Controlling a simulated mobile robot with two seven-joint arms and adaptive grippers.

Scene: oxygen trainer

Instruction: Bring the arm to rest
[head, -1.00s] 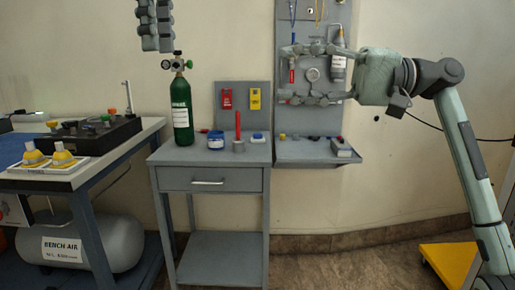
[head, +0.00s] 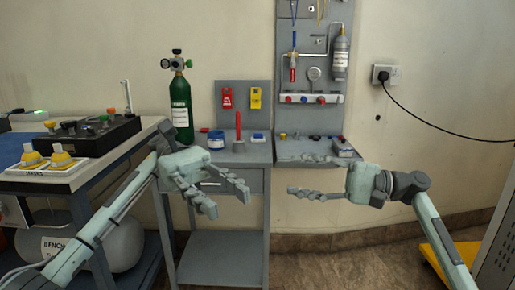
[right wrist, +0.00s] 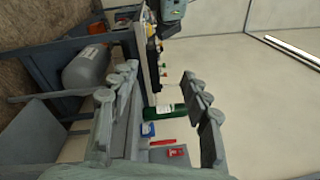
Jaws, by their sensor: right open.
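My left gripper (head: 228,201) is in front of the grey drawer cart, its two fingers spread apart with nothing between them. My right gripper (head: 302,176) is in front of the wall just below the panel's shelf, pointing left, its fingers apart and empty. In the right wrist view its two fingers (right wrist: 160,85) frame a wide empty gap, with the bench and cart beyond. Both arms come in low from the sides in the head view. Neither gripper holds anything.
A green oxygen cylinder (head: 181,108) stands upright on the cart (head: 255,152), beside a blue-labelled jar (head: 216,140) and a red-handled tool (head: 238,125). The wall panel (head: 308,75) carries a gauge and a grey cylinder (head: 340,58). A bench (head: 150,128) is at left.

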